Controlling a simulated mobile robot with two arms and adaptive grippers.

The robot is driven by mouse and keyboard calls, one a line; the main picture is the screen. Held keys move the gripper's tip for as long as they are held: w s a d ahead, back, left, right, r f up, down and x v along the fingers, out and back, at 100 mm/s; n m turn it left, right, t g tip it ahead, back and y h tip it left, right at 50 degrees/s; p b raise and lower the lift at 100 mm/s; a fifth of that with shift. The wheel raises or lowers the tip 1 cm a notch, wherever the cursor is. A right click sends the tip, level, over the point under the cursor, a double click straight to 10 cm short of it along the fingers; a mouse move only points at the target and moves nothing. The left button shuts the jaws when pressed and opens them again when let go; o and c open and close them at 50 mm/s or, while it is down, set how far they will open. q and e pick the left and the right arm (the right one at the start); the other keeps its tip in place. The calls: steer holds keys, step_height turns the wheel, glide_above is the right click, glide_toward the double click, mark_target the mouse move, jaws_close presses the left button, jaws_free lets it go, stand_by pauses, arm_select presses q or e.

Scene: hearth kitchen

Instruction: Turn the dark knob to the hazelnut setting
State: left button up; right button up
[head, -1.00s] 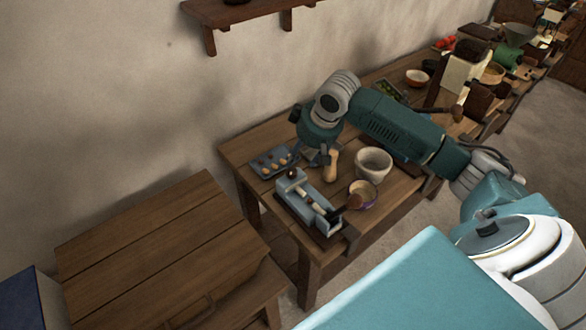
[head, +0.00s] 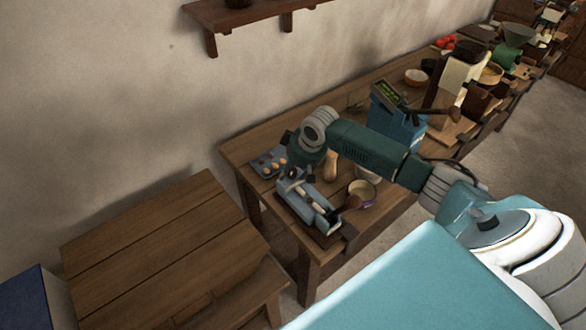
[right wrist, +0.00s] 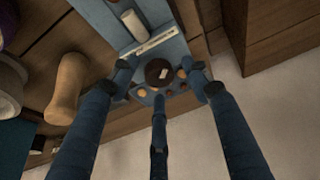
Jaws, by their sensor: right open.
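The dark round knob (right wrist: 158,72) with a pale mark on top sits on a blue-grey device (right wrist: 165,50). Several small nut-like pieces (right wrist: 182,73) lie around the knob; I cannot tell for sure which is the hazelnut. My right gripper (right wrist: 163,86) is open, its fingers spread around the knob, with a side finger on each side and one below it in the picture. I cannot tell whether they touch it. In the head view the device (head: 312,205) stands on the table, with my right gripper (head: 293,172) over its far end. My left gripper is not in view.
A blue device (head: 398,120) stands farther back. The wooden cabinet top (head: 160,230) at left is bare.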

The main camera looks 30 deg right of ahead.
steer(key=shift+c, duration=0.2)
steer(key=c, duration=1.1)
steer(key=shift+o, duration=0.2)
steer(key=shift+r, duration=0.1)
